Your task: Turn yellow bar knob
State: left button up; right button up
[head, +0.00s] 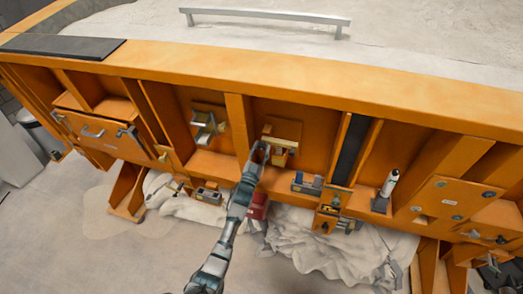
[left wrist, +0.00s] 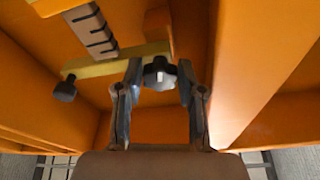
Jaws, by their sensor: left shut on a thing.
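A yellow bar (left wrist: 105,68) runs across an orange bay of the sandbed frame in the left wrist view. It also shows in the head view (head: 283,142), mounted on the frame's side. A dark star-shaped knob (left wrist: 158,72) with a pale centre sits at the bar's right end. A second dark knob (left wrist: 65,88) is at its left end. My left gripper (left wrist: 158,90) has its two fingers on either side of the star-shaped knob, shut on it. In the head view the left gripper (head: 261,152) reaches the bar from below and hides the knob. My right gripper is not visible.
The orange frame (head: 300,80) has upright ribs on both sides of the bay. A similar bracket (head: 207,122) is in the bay to the left. A white bottle-like object (head: 388,186) stands on the lower ledge to the right.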

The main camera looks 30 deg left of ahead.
pick_arm(q)
jog(key=shift+m, duration=0.7)
jog(key=o, duration=0.9)
jog(key=v, duration=1.2)
jog(key=shift+a+f, duration=0.1)
jog(key=shift+a, duration=0.05)
